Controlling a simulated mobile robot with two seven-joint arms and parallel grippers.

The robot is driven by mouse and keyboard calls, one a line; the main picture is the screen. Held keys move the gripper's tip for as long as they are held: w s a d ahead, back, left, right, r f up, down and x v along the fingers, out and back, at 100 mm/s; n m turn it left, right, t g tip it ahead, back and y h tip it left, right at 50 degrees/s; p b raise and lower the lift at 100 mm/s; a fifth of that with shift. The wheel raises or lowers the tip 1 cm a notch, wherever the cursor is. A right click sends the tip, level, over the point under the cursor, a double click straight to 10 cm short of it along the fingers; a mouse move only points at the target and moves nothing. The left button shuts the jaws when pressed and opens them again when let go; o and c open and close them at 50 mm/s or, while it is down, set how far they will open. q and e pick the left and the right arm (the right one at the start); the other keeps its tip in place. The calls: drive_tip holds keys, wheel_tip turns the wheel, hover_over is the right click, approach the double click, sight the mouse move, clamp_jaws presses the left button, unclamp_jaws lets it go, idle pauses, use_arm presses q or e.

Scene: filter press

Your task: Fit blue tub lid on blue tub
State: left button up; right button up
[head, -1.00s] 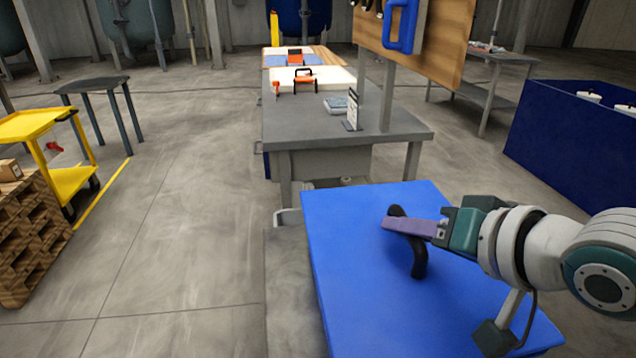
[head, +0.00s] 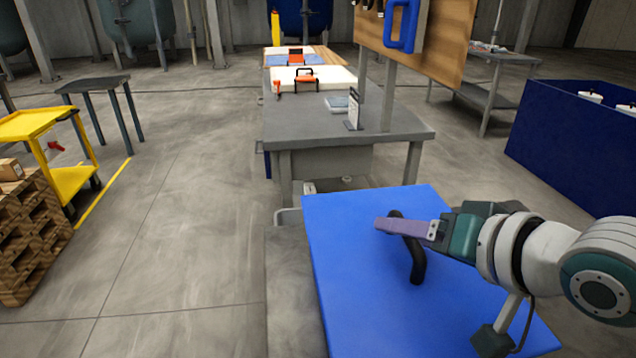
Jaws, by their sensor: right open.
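The blue lid (head: 350,290) is a large flat bright blue panel in the lower middle of the head view. A black bar handle (head: 416,262) stands on its top. My right gripper (head: 382,224) comes in from the right, its purple fingers lying across the handle in the picture. It is open; the finger hides part of the handle, and I cannot tell whether they touch. My left gripper is not in view. A dark blue open-topped tub (head: 545,125) stands at the right; I cannot tell whether it is the lid's tub. What lies under the lid is mostly hidden.
A grey surface (head: 292,300) shows along the lid's left side. A grey workbench (head: 400,133) with a tool board (head: 440,45) stands just beyond the lid. A yellow cart (head: 35,122) and a wooden pallet stack (head: 30,235) are at the left. The floor between is clear.

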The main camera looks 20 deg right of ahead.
drive_tip(key=shift+s, duration=0.1)
drive_tip(key=p+v, duration=0.2)
drive_tip(key=v, duration=0.7)
drive_tip(key=shift+s+r, duration=0.3)
drive_tip(key=s+a+n+g+p, duration=0.4)
drive_tip(key=s, duration=0.1)
drive_tip(key=shift+a+r, duration=0.25)
drive_tip(key=shift+a, duration=0.05)
drive_tip(key=s+a+r+n+g+h+p, duration=0.1)
drive_tip(key=s+a+r+n+g+p, duration=0.25)
drive_tip(key=s, duration=0.35)
wheel_tip(320, 180, up, 37)
drive_tip(key=p, duration=3.6)
drive_tip(key=shift+s+d+f+n+g+p, duration=0.15)
drive_tip(key=shift+d+f+n+g+p, duration=0.05)
drive_tip(key=shift+d+n+g+p, duration=0.2)
